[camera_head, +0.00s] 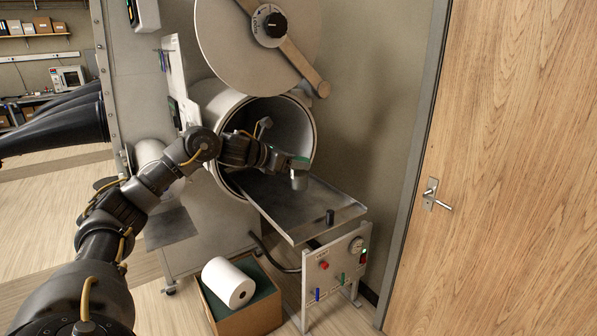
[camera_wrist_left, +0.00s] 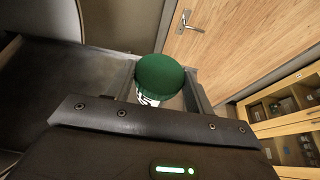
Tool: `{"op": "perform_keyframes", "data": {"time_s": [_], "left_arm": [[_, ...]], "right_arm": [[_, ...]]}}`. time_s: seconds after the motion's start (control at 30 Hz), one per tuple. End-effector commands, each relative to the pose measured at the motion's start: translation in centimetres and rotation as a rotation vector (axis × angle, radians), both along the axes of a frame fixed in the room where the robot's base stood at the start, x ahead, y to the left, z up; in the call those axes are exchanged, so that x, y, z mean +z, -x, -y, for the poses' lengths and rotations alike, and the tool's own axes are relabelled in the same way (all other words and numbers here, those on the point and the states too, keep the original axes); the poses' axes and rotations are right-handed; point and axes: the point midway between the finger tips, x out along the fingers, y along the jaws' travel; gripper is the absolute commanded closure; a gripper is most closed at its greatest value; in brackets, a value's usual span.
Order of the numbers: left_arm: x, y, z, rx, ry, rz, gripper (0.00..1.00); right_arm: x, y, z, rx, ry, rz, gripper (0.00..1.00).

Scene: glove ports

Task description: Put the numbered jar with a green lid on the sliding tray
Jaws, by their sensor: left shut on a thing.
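The jar with a green lid (camera_head: 299,179) is in my left gripper (camera_head: 292,168) over the sliding tray. In the left wrist view the jar's green lid (camera_wrist_left: 160,76) shows between the fingers, with part of a black-and-white label below it; the number cannot be read. My left gripper is shut on the jar and holds it upright. The sliding tray (camera_head: 290,212) is a grey metal sheet pulled out of the round port. Whether the jar touches the tray cannot be told. My right gripper is not in view.
The round port (camera_head: 307,120) stands open behind the tray, its disc door (camera_head: 240,30) swung up. A dark knob (camera_head: 330,216) stands at the tray's front edge. A valve panel (camera_head: 335,270) and a box with a white roll (camera_head: 228,283) are below. A wooden door (camera_head: 510,150) is at right.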

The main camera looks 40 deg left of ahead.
Motion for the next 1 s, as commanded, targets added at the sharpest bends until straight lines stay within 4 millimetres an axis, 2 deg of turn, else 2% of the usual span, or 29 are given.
{"op": "perform_keyframes", "data": {"time_s": [0.07,0.2,0.43,0.5,0.6,0.7,1.0], "left_arm": [[-0.9,-1.0,0.0,-0.002,0.004,-0.001,0.71],[-1.9,-1.9,-0.2,-0.002,0.003,0.003,0.71],[-2.6,-2.3,-0.3,-0.004,0.002,0.001,0.71],[-3.3,-2.9,-0.5,-0.001,0.004,0.0,0.71],[-5.1,-2.8,-0.4,-0.002,0.001,-0.003,0.71],[-6.0,-2.8,-0.4,-0.003,0.0,0.0,0.71],[-6.3,-2.8,-0.4,-0.003,0.0,0.004,0.71]], "right_arm": [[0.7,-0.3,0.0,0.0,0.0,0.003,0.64],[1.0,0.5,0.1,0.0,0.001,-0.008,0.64],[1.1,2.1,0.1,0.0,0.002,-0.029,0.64],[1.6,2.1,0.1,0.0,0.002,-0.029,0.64],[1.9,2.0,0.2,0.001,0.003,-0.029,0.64],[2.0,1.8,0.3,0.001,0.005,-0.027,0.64],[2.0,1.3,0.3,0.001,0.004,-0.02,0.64]]}}
